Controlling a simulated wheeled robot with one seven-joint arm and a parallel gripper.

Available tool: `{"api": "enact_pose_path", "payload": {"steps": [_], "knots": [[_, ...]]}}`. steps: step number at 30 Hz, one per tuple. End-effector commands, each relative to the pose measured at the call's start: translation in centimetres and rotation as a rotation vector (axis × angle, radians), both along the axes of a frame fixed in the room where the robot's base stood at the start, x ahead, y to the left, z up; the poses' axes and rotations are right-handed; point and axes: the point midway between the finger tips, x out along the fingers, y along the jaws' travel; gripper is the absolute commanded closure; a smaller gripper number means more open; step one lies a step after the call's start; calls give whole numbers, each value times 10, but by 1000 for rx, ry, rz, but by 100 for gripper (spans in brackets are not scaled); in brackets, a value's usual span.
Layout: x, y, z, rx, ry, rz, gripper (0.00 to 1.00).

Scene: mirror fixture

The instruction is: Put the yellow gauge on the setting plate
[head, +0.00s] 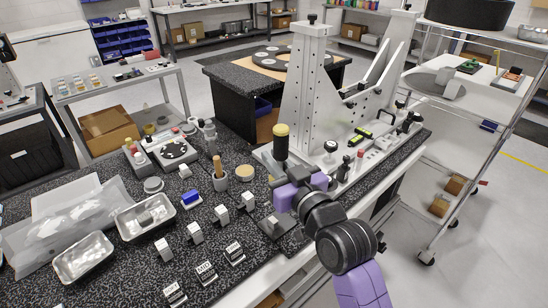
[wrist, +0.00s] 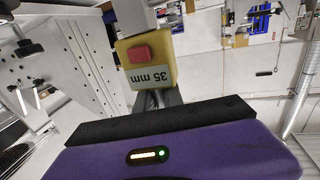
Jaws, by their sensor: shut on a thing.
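The yellow gauge (wrist: 147,62) is a yellow block with a red square and an upside-down "35 mm" label in the wrist view. My gripper (wrist: 155,98) is shut on it, its grey fingers partly hidden behind the block. In the head view my gripper (head: 298,184) is over the front edge of the speckled bench, in front of the white fixture; the gauge in its fingers cannot be made out there. A dark plate (head: 291,241) with a grey block on it lies below and left of the gripper. I cannot tell whether it is the setting plate.
The white fixture (head: 304,90) stands tall behind my gripper. A black cylinder with a yellow top (head: 281,143) shows just beyond the gripper. Several pale blocks (head: 221,214) stand left on the bench, with metal trays (head: 84,258) further left. A wire cart (head: 465,150) is at right.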

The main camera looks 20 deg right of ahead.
Motion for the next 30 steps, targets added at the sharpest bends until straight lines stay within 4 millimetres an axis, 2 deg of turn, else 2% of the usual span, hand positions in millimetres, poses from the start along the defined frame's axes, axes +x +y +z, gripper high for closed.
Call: {"api": "enact_pose_path", "payload": {"steps": [30], "knots": [[0, 0, -46, -1, -2, 0, 100]]}}
